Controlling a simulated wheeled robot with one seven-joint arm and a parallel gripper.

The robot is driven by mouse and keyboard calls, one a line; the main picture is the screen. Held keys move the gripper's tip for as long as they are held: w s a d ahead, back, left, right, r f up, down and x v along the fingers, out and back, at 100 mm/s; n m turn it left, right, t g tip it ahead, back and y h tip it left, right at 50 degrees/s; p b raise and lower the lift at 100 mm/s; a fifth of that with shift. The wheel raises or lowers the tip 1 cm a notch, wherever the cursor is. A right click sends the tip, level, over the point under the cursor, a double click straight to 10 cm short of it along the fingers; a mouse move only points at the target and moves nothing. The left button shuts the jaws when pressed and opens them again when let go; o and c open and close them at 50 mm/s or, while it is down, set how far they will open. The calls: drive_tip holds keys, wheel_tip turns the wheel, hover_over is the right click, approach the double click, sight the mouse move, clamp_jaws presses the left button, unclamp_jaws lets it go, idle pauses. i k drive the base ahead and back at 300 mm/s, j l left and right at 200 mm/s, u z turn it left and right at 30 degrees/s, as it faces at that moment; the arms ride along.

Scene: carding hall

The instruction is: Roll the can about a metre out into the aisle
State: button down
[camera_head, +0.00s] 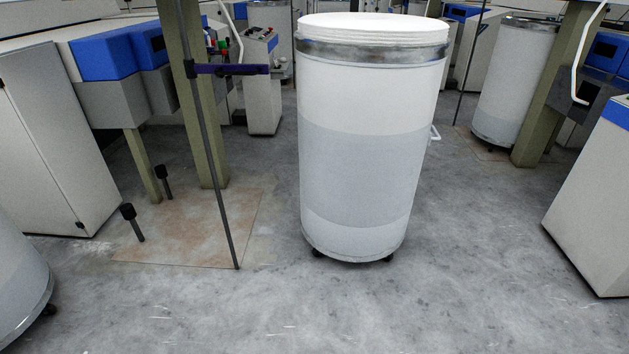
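The can (360,165) is a tall white cylinder with a light grey band around its middle and a metal rim (370,52) near the top. It stands upright on small dark castors on the grey floor, just right of the middle of the view. White coiled material (372,27) rises a little above its rim. A small white handle (435,133) sticks out from its right side. My gripper is not in view.
A thin dark pole (212,160) with a purple crossbar (232,69) stands left of the can. Machines with blue covers (103,55) line the left. Another can (513,85) stands back right; part of one (18,285) shows lower left. A cabinet (598,200) stands right. Front floor is clear.

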sight(368, 85)
drive_tip(key=i+u, duration=0.25)
drive_tip(key=i, duration=0.25)
drive_tip(key=i+l+u, duration=0.1)
drive_tip(key=i+u, duration=0.15)
drive_tip(key=i, duration=0.25)
drive_tip(key=i+l+u, duration=0.25)
drive_tip(key=i, duration=0.2)
drive_tip(key=i+j+z, duration=0.1)
drive_tip(key=i+j, duration=0.15)
drive_tip(key=i, duration=0.15)
drive_tip(key=i+j+z, duration=0.1)
drive_tip(key=i+j, duration=0.15)
drive_tip(key=i, duration=0.15)
drive_tip(key=z, duration=0.2)
